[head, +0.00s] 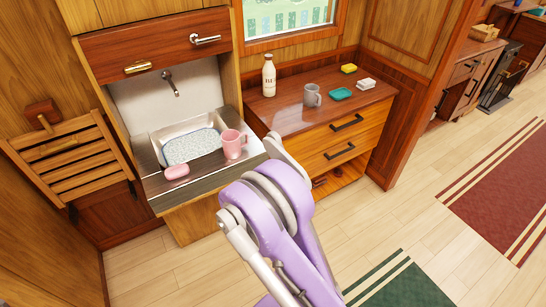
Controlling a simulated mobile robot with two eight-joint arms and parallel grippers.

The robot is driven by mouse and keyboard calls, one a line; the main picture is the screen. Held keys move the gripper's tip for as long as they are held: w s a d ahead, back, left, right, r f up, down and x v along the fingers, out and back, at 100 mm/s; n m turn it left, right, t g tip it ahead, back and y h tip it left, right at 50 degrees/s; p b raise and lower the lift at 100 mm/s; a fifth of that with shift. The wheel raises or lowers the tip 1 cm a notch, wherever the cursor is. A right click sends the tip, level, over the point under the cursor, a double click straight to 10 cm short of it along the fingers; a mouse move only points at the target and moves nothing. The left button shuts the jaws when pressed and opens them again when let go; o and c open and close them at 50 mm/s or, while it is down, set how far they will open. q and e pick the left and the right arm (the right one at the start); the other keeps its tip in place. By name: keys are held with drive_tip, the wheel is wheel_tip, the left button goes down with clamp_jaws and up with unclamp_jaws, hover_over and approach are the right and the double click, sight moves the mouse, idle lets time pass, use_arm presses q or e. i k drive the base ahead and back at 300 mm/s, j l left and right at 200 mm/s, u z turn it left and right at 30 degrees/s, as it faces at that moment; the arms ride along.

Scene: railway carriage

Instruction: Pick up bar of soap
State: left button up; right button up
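A pink rounded bar of soap (176,172) lies on the dark wood counter at the front left of the sink, near the counter's front edge. A pink mug (233,144) stands to its right. The soap is in full view with nothing on it. One of my purple and grey arms rises from the bottom middle, right of the sink counter, and its far end is near the mug in the picture. No fingertips of either gripper can be made out.
The metal sink (158,134) holds a speckled pale item (192,146). On the wooden cabinet (290,112) stand a bottle (268,76), a grey mug (312,96), a teal dish (341,93), a yellow block (349,68) and white pieces (365,84). A slatted wooden rack (70,158) is left.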

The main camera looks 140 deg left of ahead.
sight(182, 169)
drive_tip(key=u, duration=5.45)
drive_tip(key=i+l+z, duration=0.1)
drive_tip(key=i, duration=0.4)
drive_tip(key=i+l+z, duration=0.1)
drive_tip(key=i, duration=0.4)
drive_tip(key=i+l+z, duration=0.1)
drive_tip(key=i, duration=0.4)
drive_tip(key=l, duration=0.1)
